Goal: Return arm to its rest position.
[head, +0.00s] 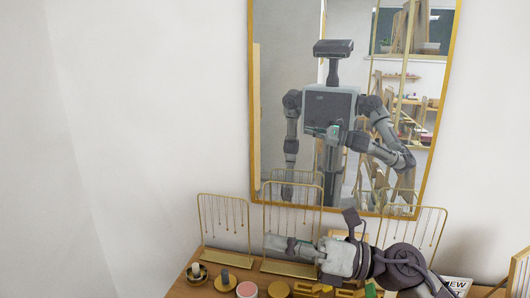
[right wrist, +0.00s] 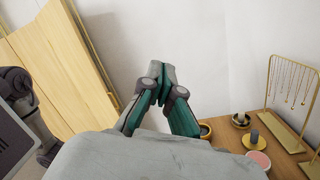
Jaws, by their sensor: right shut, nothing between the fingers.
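My right arm comes in from the lower right of the head view and reaches across the wooden table to the left. Its gripper (head: 270,241) points left, in front of the middle necklace stand. In the right wrist view the two teal fingers of the right gripper (right wrist: 162,72) meet at their tips, with nothing between them. It hangs clear, above the table level. My left gripper does not show directly in either view.
Gold necklace stands (head: 222,223) line the back of the table (head: 184,289). Small bowls (head: 196,271) and a pink-topped jar (head: 246,289) stand in front. A gold-framed mirror (head: 251,100) on the wall reflects me. A sign (head: 456,284) stands at right.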

